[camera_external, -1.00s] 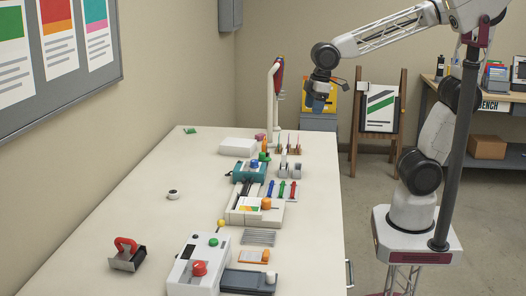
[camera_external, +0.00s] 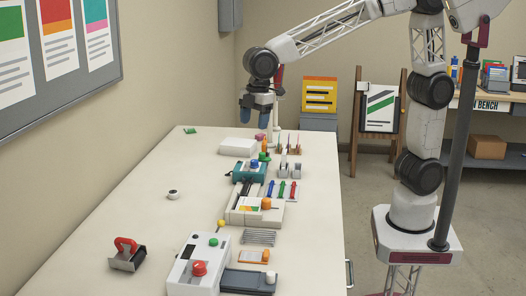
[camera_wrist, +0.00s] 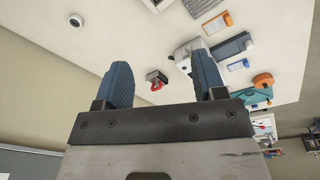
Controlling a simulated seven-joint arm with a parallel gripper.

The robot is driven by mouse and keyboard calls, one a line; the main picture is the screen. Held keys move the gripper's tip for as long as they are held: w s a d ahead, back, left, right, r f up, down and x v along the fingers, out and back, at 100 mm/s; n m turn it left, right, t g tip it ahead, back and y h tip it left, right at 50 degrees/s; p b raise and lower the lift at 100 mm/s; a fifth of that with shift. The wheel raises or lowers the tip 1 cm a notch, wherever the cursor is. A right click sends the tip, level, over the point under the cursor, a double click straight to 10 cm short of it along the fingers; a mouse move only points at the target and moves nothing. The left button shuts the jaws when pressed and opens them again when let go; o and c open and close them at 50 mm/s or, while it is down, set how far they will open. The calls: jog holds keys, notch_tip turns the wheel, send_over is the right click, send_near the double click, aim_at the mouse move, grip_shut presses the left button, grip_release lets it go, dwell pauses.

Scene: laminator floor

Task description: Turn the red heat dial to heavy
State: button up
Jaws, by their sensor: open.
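The red heat dial (camera_external: 199,268) sits on the top of a white laminator (camera_external: 187,285) at the near end of the table in the external view. A green knob (camera_external: 213,242) is on the same machine, behind the red dial. My gripper (camera_external: 256,119) is open and empty, above the far part of the table, well away from the red dial. In the wrist view my two blue-grey fingers (camera_wrist: 163,85) are spread apart with nothing between them. A white machine (camera_wrist: 187,50) shows partly behind the right finger; its dial cannot be made out there.
Beside the laminator stands a red-handled tool (camera_external: 127,255) at the left. Behind it are a machine with an orange knob (camera_external: 266,203), a teal device (camera_external: 248,170) and several small tools.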

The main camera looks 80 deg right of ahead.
jog(key=w+a+f+n, duration=0.3)
jog(key=w+a, duration=0.1)
jog(key=a, duration=0.6)
jog(key=w+a+f+n, duration=0.2)
jog(key=w+a+f, duration=0.1)
jog(key=a, duration=0.6)
jog(key=n+g, duration=0.1)
jog(key=n, duration=0.4)
send_over(199, 264)
notch_tip(199, 264, down, 10)
jog(key=shift+d+r, duration=0.1)
jog(key=shift+d, duration=0.05)
jog(key=shift+n, duration=0.3)
jog(key=shift+f, duration=0.25)
jog(key=shift+f, duration=3.8)
jog(key=c, duration=0.9)
